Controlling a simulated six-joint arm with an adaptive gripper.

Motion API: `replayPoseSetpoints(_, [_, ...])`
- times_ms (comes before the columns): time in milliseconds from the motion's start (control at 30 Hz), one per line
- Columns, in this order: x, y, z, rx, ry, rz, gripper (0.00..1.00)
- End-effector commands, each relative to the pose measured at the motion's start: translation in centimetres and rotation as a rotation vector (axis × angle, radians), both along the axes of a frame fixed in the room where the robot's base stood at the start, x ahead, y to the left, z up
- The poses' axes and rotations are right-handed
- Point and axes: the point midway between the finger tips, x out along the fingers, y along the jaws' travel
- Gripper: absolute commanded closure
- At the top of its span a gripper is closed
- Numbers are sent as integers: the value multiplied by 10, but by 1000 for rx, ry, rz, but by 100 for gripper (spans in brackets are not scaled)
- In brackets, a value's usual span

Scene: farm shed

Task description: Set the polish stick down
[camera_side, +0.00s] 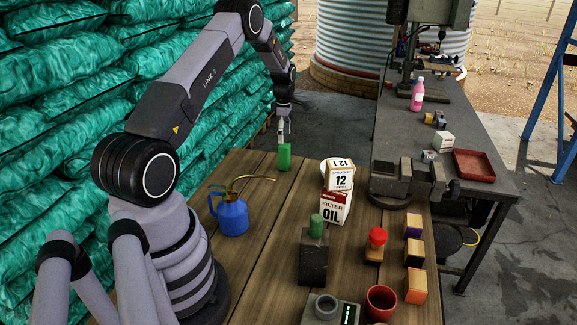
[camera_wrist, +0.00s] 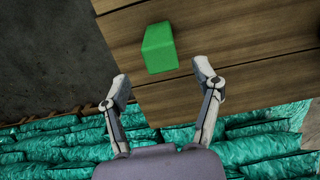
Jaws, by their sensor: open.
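The green block, which I take to be the polish stick (camera_side: 284,157), stands on the wooden table near its far edge. In the wrist view the green block (camera_wrist: 159,48) lies just beyond my fingertips, on bare planks, with nothing gripping it. My gripper (camera_side: 284,135) is directly above the block in the side view, fingers pointing down. In the wrist view my gripper (camera_wrist: 162,77) has its two fingers spread wide, with an empty gap between them.
A blue oil can (camera_side: 232,217) stands nearer on the table. An oil filter box (camera_side: 336,207) is to the right, with another box on top. A dark block (camera_side: 313,262) with a green-topped piece, a red cup (camera_side: 380,303) and several small blocks crowd the front right. Stacked green sacks (camera_side: 60,110) line the left.

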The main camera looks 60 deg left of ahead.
Motion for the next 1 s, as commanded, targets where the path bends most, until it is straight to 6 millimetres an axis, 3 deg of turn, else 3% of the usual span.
replayPoseSetpoints(100, [0,0,21,1,-1,0,35])
replayPoseSetpoints(267, [0,-2,38,1,-1,-8,35])
replayPoseSetpoints(367, [5,-14,62,13,-16,-82,35])
replayPoseSetpoints(467, [9,-46,111,40,-45,-255,35])
replayPoseSetpoints(567, [2,-94,172,82,-82,-508,35])
replayPoseSetpoints(700, [-29,-168,245,154,-131,-891,35])
replayPoseSetpoints(800, [-66,-216,284,214,-162,-1160,35])
replayPoseSetpoints(900, [-110,-258,309,281,-189,-1429,35])
replayPoseSetpoints(1000, [-160,-292,321,357,-211,-1691,35])
